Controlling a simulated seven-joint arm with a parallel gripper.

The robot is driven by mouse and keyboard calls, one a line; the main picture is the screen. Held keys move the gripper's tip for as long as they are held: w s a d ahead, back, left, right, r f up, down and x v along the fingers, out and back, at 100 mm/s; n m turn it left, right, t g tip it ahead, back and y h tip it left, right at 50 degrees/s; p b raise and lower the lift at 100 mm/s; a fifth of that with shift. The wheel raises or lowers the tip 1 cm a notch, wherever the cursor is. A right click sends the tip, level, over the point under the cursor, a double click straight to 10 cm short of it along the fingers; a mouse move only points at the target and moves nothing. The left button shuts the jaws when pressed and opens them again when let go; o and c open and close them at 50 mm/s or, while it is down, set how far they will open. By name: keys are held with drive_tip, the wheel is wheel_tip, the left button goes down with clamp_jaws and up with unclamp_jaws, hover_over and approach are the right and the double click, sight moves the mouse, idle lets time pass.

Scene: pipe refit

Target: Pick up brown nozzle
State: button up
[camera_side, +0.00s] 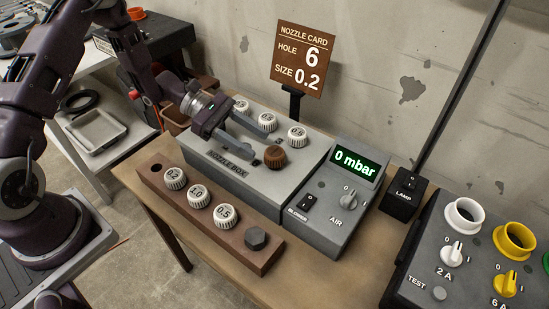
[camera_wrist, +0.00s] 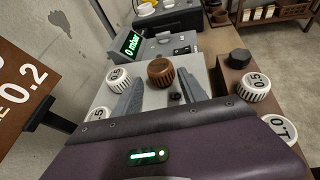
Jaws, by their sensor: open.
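The brown nozzle (camera_side: 275,157) sits upright on the front right part of the grey nozzle box (camera_side: 222,168). In the wrist view the brown nozzle (camera_wrist: 161,73) shows between and just beyond the tips of my two fingers. My gripper (camera_side: 258,150) is open, low over the box, with its fingers pointing at the nozzle; it also shows in the wrist view (camera_wrist: 160,84). The fingers hold nothing. I cannot tell whether a fingertip touches the nozzle.
White nozzles (camera_side: 297,137) stand on the box behind the brown one. A brown rack (camera_side: 215,225) in front holds several white nozzles and a dark plug (camera_side: 255,238). A gauge unit (camera_side: 335,205) reading 0 mbar adjoins the box. A card (camera_side: 302,58) reads hole 6, size 0.2.

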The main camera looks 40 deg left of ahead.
sight(275, 158)
drive_tip(key=x, duration=0.7)
drive_tip(key=shift+f, duration=0.35)
drive_tip(key=c, duration=1)
wheel_tip(275, 158, up, 10)
drive_tip(key=shift+r, duration=0.1)
